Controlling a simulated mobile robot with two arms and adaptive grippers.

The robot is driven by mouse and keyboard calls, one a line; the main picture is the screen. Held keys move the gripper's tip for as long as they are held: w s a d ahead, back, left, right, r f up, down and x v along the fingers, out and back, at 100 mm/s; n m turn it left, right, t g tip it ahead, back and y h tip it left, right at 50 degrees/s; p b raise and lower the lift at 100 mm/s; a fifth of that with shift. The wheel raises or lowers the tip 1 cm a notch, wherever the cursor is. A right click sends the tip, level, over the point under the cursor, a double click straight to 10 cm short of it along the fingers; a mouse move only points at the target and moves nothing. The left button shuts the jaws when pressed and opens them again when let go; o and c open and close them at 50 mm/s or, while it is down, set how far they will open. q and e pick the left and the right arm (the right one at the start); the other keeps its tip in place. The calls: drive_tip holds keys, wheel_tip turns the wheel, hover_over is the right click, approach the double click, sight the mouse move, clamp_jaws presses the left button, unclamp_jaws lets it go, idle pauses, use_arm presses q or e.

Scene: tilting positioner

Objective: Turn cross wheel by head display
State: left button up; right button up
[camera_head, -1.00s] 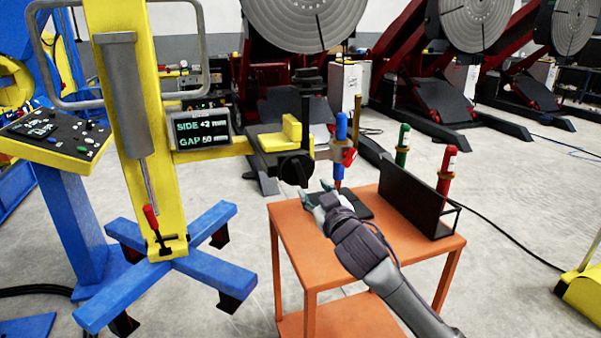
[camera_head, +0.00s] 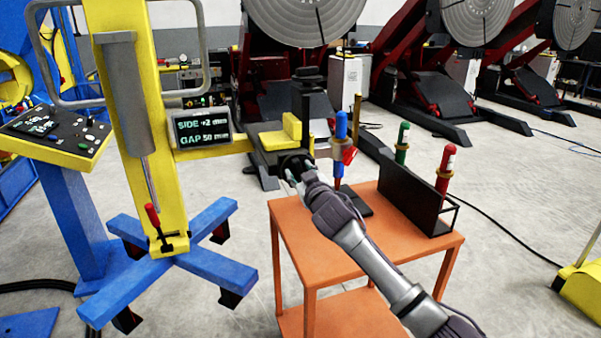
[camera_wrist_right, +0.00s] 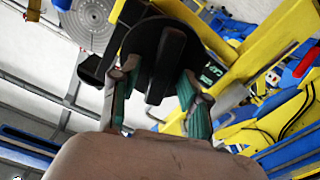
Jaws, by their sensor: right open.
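The black cross wheel (camera_head: 292,161) sits on the front of the yellow-and-black head at the end of the yellow boom. My right gripper (camera_head: 293,177) is at the wheel, with its arm coming from the lower right. In the right wrist view the dark round wheel with its raised bar (camera_wrist_right: 165,65) lies between the two open fingers (camera_wrist_right: 155,88), one on either side. I cannot tell whether the fingers touch it. The head display (camera_head: 203,127) reads SIDE +2 mm and GAP 50 mm. My left gripper is not in view.
An orange table (camera_head: 290,217) stands below my right arm, with a black rack (camera_head: 408,196). A blue torch (camera_head: 340,135) stands just right of the wheel; green (camera_head: 402,143) and red (camera_head: 446,168) ones stand farther right. A yellow column (camera_head: 140,130) rises at left on blue feet.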

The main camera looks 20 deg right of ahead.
clamp_jaws()
drive_tip(key=shift+m, duration=0.8)
unclamp_jaws()
drive_tip(key=s, duration=1.2)
drive_tip(key=shift+d, duration=0.25)
